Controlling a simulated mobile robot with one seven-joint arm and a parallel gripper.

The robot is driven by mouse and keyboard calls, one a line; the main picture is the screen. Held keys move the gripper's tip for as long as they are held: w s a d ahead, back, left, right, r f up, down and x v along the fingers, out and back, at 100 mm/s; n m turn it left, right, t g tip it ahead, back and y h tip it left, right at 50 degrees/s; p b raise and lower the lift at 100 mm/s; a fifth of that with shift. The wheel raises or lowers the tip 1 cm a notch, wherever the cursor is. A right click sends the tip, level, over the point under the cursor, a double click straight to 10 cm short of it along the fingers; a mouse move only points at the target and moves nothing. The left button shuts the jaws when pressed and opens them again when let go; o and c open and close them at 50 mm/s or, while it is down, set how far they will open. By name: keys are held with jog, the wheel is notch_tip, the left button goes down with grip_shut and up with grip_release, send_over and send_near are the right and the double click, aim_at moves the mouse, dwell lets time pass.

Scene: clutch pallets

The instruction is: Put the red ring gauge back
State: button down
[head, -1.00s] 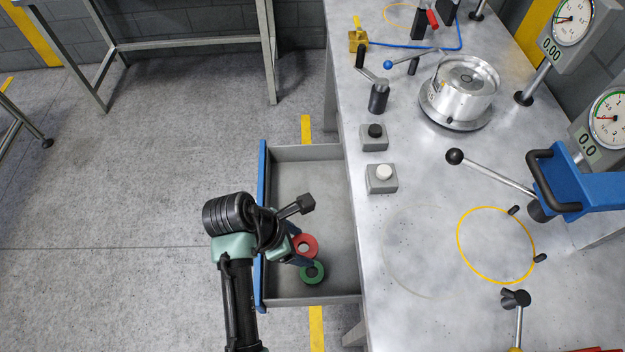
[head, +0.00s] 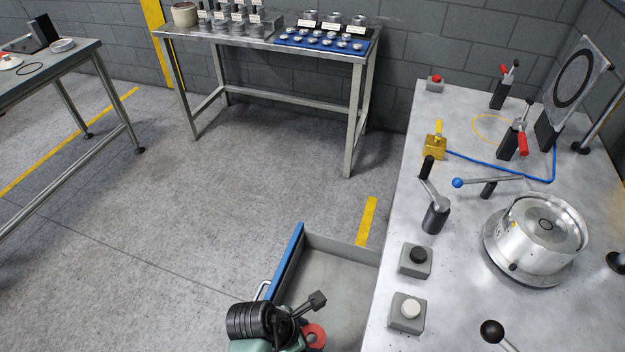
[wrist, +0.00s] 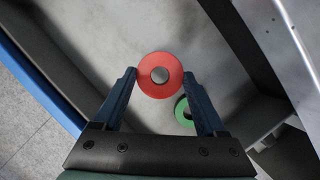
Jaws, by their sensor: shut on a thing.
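The red ring gauge (wrist: 144,82) sits between the fingertips of my gripper (wrist: 160,77), which is shut on it. In the head view the red ring (head: 316,334) shows only partly, at the bottom edge beside my wrist, over the open drawer (head: 345,272). The green ring (wrist: 181,105) lies lower in the drawer, partly hidden behind the right finger in the wrist view. The red ring looks larger than the green one there, but its exact height above the drawer floor I cannot tell.
The drawer's blue front (head: 284,262) is left of the workbench (head: 455,190). Push buttons, levers and a metal drum (head: 545,240) stand on the bench. Another table is at left; the floor between is clear.

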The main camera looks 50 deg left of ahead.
jog(key=shift+f, duration=2.45)
jog(key=shift+w+f+b, duration=0.1)
jog(key=shift+b, duration=0.2)
grip_release()
jog(key=p+v, duration=0.1)
jog(key=v, duration=1.1)
